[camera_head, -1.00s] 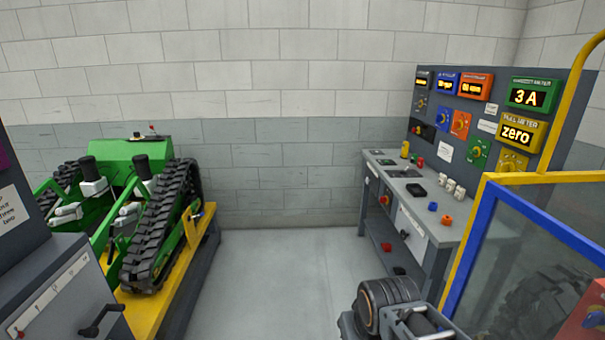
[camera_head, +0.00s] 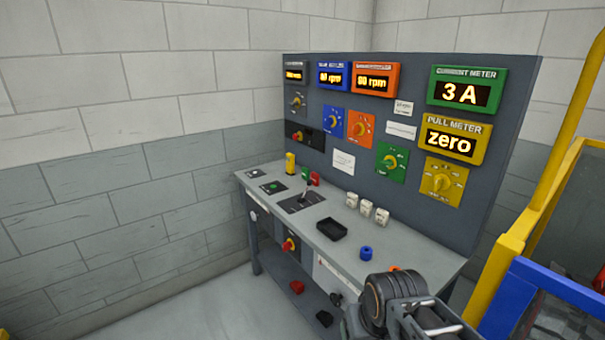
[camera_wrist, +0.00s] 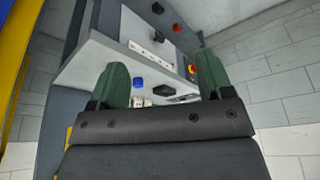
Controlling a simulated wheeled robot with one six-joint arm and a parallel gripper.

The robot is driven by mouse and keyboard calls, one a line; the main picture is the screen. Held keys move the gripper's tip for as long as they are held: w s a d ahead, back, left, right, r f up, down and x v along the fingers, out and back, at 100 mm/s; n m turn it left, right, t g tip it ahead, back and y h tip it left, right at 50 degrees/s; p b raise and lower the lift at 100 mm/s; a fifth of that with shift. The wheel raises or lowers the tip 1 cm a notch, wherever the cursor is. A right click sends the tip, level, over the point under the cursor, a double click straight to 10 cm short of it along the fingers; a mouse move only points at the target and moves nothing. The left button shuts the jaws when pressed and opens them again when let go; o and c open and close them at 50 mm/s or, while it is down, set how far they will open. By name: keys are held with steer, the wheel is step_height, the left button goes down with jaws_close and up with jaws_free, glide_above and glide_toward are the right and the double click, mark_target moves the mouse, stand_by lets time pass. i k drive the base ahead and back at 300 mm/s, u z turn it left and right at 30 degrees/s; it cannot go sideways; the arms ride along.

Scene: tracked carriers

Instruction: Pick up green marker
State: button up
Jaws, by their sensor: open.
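A small green piece (camera_head: 304,174), which looks like the green marker, stands on the grey bench (camera_head: 335,252) beside a similar red piece (camera_head: 314,178). It is small in the head view, so its exact shape is hard to tell. I cannot make it out in the wrist view. My gripper (camera_wrist: 163,78) shows there with two dark green fingers spread apart and nothing between them. In the head view my arm is at the bottom right, in front of the bench's near end, well apart from the green piece; the fingertips are not clear there.
A black tray (camera_head: 331,230), a blue ring (camera_head: 366,253), several white blocks (camera_head: 366,208) and a yellow piece (camera_head: 290,163) are on the bench. A dial panel (camera_head: 400,140) rises behind it. A yellow post (camera_head: 540,190) and blue-framed screen stand at right.

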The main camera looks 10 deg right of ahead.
mark_target(305, 171)
steer(key=u, duration=0.85)
steer(key=i, duration=2.95)
steer(key=z, duration=0.75)
